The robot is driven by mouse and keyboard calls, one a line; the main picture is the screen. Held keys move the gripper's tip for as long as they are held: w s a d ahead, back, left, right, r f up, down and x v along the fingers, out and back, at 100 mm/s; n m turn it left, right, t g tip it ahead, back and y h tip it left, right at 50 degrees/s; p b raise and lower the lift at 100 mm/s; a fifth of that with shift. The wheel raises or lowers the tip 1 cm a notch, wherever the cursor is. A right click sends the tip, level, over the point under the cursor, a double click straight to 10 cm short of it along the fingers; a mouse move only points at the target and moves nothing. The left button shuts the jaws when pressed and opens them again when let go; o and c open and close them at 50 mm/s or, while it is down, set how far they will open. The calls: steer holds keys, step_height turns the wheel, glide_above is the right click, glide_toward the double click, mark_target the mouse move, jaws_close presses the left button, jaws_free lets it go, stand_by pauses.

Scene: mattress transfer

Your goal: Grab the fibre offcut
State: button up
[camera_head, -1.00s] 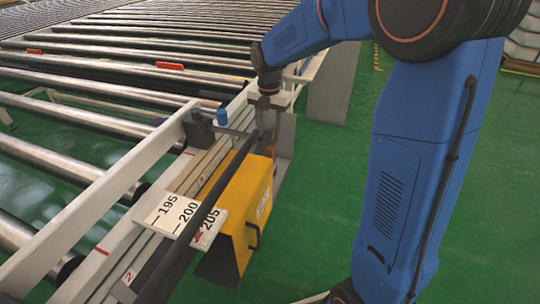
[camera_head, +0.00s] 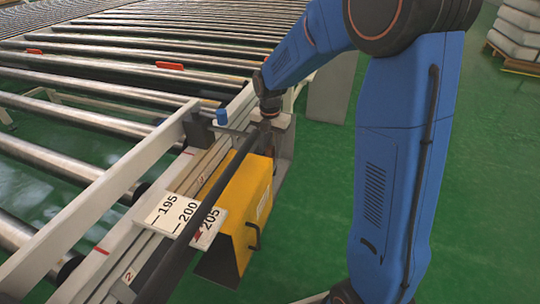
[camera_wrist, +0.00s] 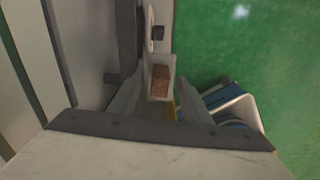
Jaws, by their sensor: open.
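A small brown block (camera_wrist: 160,82), which looks like the fibre offcut, lies in a narrow pale holder (camera_wrist: 153,62) in the wrist view. My gripper (camera_wrist: 160,77) is open, its two fingers on either side of the block with a gap to each. I cannot tell how far above the block the fingertips are. In the head view my gripper (camera_head: 267,128) points down behind the yellow box at the side of the conveyor. The block is hidden there.
The yellow box (camera_head: 248,198) and a dark bar (camera_head: 205,205) stand close by my gripper. A white scale plate (camera_head: 172,213) sits on the conveyor frame. Rollers (camera_head: 110,75) fill the left.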

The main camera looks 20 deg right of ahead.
steer(key=shift+c, duration=0.6)
jaws_close()
steer(key=shift+r, duration=0.15)
